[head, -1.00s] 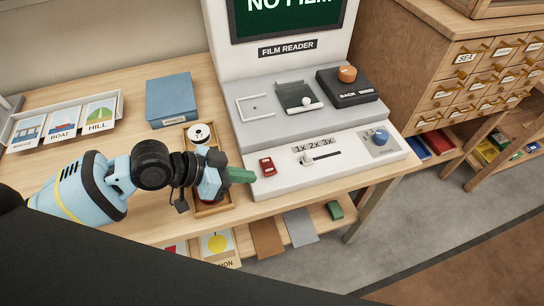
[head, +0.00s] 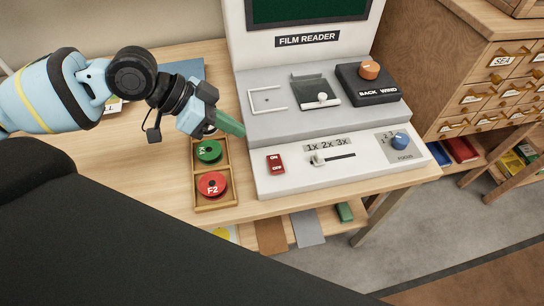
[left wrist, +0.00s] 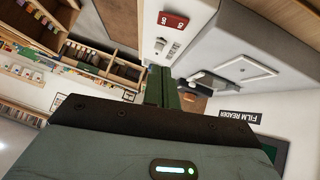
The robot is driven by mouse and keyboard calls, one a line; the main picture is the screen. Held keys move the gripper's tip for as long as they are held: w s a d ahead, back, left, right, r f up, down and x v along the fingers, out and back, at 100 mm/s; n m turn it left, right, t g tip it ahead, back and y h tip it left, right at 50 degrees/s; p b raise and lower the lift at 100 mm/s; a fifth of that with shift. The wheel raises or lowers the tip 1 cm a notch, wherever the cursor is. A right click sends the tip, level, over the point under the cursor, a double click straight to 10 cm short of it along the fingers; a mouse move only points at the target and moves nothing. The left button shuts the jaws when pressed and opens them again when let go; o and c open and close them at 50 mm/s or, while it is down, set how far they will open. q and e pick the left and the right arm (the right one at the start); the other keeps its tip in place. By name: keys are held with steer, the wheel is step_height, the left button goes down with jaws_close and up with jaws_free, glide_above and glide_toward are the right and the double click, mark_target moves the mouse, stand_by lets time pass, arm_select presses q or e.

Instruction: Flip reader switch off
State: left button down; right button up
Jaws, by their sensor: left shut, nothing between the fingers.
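The reader switch (head: 275,163) is a small red rocker marked ON above OFF. It is at the left of the film reader's (head: 330,170) white front panel. I cannot tell which side is pressed in. It also shows near the top of the left wrist view (left wrist: 172,20). My left gripper (head: 240,131) is shut and empty, its green fingers beside the reader's left edge, up and left of the switch and apart from it. Its shut fingers also show in the left wrist view (left wrist: 161,86). My right gripper is not in view.
A wooden tray (head: 196,208) with a green reel (head: 208,151) and a red F2 reel (head: 212,185) stands left of the reader. The panel also has a slider (head: 320,160) and a blue focus knob (head: 400,141). A drawer cabinet (head: 460,70) stands right.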

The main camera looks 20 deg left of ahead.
arm_select(q)
glide_above(283, 166)
steer(key=a, duration=0.3)
steer(key=f, duration=0.7)
steer(key=shift+s+d, duration=0.1)
steer(key=shift+s, duration=0.2)
steer(key=shift+s+f, duration=0.2)
steer(key=shift+f, duration=1.05)
steer(key=shift+s+f, duration=0.15)
steer(key=shift+f, duration=0.55)
